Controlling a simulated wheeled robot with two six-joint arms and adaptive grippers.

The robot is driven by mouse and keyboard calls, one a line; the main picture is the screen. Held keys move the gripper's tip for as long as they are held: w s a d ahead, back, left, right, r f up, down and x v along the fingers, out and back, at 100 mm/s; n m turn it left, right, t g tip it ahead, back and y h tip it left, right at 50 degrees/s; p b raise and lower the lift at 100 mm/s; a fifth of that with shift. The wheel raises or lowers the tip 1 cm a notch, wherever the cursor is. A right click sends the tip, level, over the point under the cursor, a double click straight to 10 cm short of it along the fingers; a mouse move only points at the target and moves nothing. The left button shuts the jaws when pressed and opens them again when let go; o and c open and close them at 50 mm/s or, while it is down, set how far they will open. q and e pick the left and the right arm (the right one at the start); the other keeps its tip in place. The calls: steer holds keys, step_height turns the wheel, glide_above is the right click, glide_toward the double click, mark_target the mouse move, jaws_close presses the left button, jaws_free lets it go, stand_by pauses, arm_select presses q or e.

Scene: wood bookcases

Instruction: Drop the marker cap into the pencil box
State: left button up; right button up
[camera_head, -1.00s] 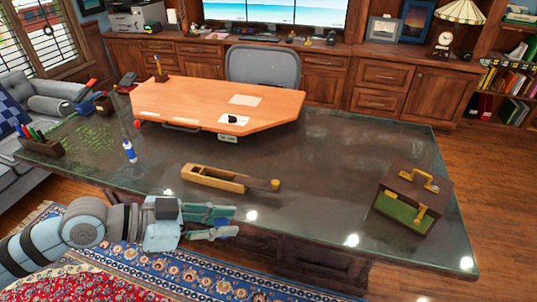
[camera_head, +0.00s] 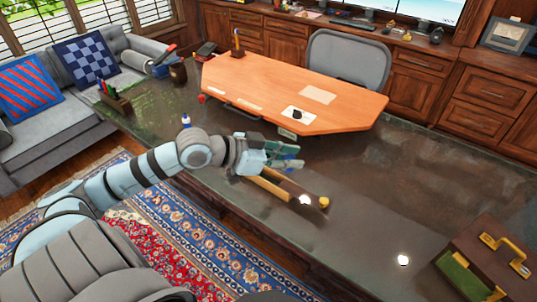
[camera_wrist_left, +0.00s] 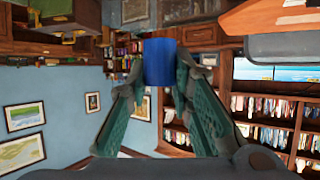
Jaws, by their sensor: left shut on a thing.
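The blue marker cap (camera_wrist_left: 160,62) is pinched between the fingertips of my left gripper (camera_wrist_left: 160,75) in the left wrist view. In the head view my left gripper (camera_head: 290,158) reaches in from the left, above the long wooden pencil box (camera_head: 268,188) on the dark glass-topped table. The gripper hides the box's far left part, and the cap barely shows there. The box's lid extends toward the right and has a round knob (camera_head: 323,202) at its end. My right gripper is not in view.
A raised orange wooden desktop (camera_head: 290,97) stands behind the gripper. A brown case with a brass handle (camera_head: 505,252) is at the lower right. A pen holder (camera_head: 115,101) and a small bottle (camera_head: 186,120) are at the left. The table right of the box is mostly clear.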

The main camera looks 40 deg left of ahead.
arm_select(q)
steer(key=w+a+f+n+t+y, duration=0.2)
steer(key=w+a+n+y, duration=0.2)
steer(key=a, duration=0.3)
steer(key=n+g+y, duration=0.1)
steer(key=n+y, duration=0.6)
steer(key=y, duration=0.1)
glide_above(266, 169)
steer(key=s+d, duration=0.2)
step_height(266, 169, down, 15)
step_height(266, 169, down, 6)
steer(key=b, duration=0.6)
steer(key=shift+s+f+b, duration=0.1)
steer(key=shift+f+b, duration=0.05)
steer(key=shift+b, duration=0.15)
steer(key=shift+r, duration=0.2)
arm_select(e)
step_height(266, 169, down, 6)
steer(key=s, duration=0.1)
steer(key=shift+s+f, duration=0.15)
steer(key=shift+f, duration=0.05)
arm_select(q)
steer(key=o, duration=0.8)
steer(key=shift+o, duration=0.2)
steer(key=shift+s, duration=0.1)
steer(key=v, duration=1.2)
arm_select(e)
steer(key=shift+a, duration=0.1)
